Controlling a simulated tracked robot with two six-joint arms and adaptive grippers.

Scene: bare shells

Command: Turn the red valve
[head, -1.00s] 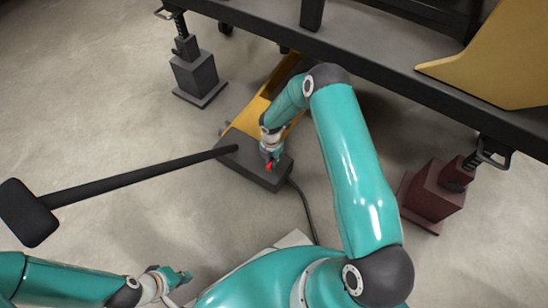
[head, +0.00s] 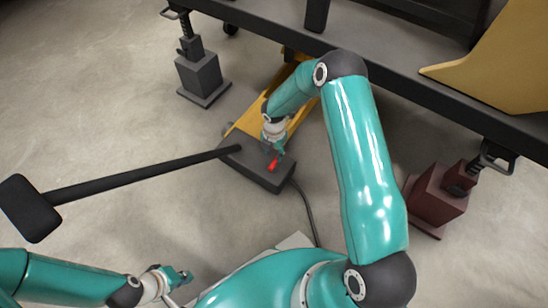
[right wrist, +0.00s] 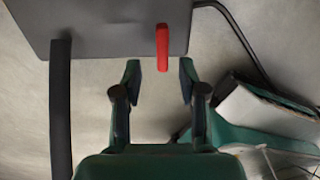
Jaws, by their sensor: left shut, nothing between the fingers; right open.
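The red valve (head: 273,164) is a small red lever on top of a dark grey box (head: 252,177) on the floor. In the right wrist view the red valve (right wrist: 162,47) sticks out past the edge of the box (right wrist: 110,28). My right gripper (head: 279,151) is just beyond the valve in the head view. In the right wrist view my right gripper (right wrist: 159,72) is open, with the valve's end between or just ahead of its fingertips; contact cannot be told. My left gripper (head: 184,277) is shut and empty at lower left, away from the box.
A long black handle (head: 140,176) runs left from the box, and a black hose (head: 308,212) leaves its right side. A yellow frame (head: 262,105) lies behind it. A grey stand (head: 202,75) and a dark red stand (head: 437,193) support a dark beam overhead.

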